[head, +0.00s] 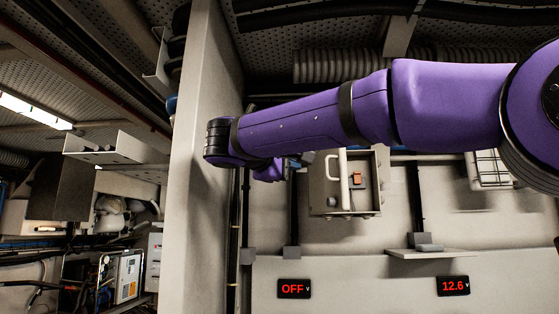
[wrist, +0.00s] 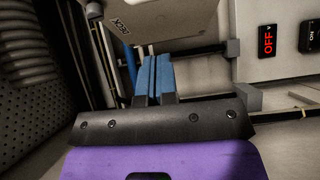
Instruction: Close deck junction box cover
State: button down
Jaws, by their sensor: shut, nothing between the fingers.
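The deck junction box (head: 364,203) is a beige box on the back wall, in the middle of the head view. A pale bar handle (head: 344,175) and an orange switch (head: 356,178) show on it; the switch's visibility suggests the cover stands open, but its exact angle is unclear. In the wrist view a beige panel (wrist: 165,22) with a dark "DECK" label fills the top middle. My gripper (wrist: 153,60) is shut and empty, its blue fingertips close to that panel's lower edge; contact cannot be told. In the head view my gripper (head: 300,160) is left of the box, partly hidden by my arm.
A pale upright post (head: 195,180) stands left of the box. A small shelf (head: 430,253) juts out at lower right. An "OFF" display (head: 293,289) and a "12.6" display (head: 453,286) sit on the lower panel. Dark vertical conduits flank the box.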

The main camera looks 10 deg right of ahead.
jog(key=w+d, duration=0.1)
jog(key=d, duration=0.5)
jog(key=shift+d, duration=0.15)
jog(key=shift+d+f, duration=0.1)
